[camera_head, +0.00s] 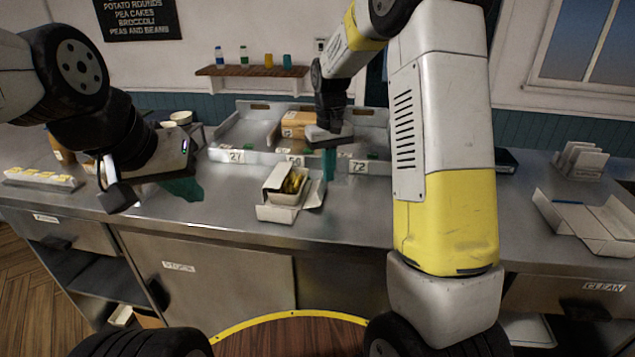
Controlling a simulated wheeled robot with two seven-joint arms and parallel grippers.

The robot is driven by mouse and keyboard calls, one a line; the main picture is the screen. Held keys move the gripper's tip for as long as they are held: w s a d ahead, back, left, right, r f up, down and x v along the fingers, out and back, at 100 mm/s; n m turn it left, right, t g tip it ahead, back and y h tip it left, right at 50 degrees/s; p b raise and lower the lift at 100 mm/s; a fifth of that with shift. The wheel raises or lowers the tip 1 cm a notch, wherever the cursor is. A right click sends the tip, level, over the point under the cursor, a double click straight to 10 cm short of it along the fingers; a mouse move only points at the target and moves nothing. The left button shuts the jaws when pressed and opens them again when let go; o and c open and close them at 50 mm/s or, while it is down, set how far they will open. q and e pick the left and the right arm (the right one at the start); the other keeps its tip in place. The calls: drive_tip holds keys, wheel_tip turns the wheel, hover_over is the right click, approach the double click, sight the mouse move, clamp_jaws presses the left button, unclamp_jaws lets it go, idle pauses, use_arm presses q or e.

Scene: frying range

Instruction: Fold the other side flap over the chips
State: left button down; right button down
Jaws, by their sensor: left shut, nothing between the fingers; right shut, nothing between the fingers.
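An open white chip box (291,214) stands on the steel counter in the middle. Yellow-brown chips (293,182) show inside it. One flap (276,178) rises along the box's left side, tilted over towards the chips. Another pale panel (316,195) shows at the right side; how far it is folded I cannot tell. My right gripper (328,165) points down just behind and right of the box, its teal fingers shut and empty. My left gripper (186,190) is left of the box, apart from it, its teal fingers shut and empty above the counter.
A divided metal tray (240,156) with number tags stands behind the box, with a brown carton (297,121) in it. An unfolded white box (590,222) lies at the right. A white tray of yellow items (44,180) is far left.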

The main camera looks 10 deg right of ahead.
drive_tip(key=shift+w+a+r, duration=0.2)
drive_tip(key=shift+a+r, duration=0.15)
drive_tip(key=shift+a, duration=0.2)
drive_tip(key=shift+w+a+r, duration=0.15)
drive_tip(key=shift+a+r, duration=0.15)
drive_tip(key=shift+a, duration=0.2)
drive_tip(key=shift+a, duration=0.2)
drive_tip(key=shift+w+a+r, duration=0.15)
drive_tip(key=shift+w+a, duration=0.1)
drive_tip(key=shift+a, duration=0.35)
drive_tip(key=shift+w+a+r, duration=0.1)
drive_tip(key=shift+w+a, duration=0.1)
drive_tip(key=shift+a, duration=0.35)
drive_tip(key=shift+a, duration=0.15)
drive_tip(key=shift+w+a+f, duration=0.2)
drive_tip(key=shift+w+a, duration=0.1)
drive_tip(key=shift+a, duration=0.45)
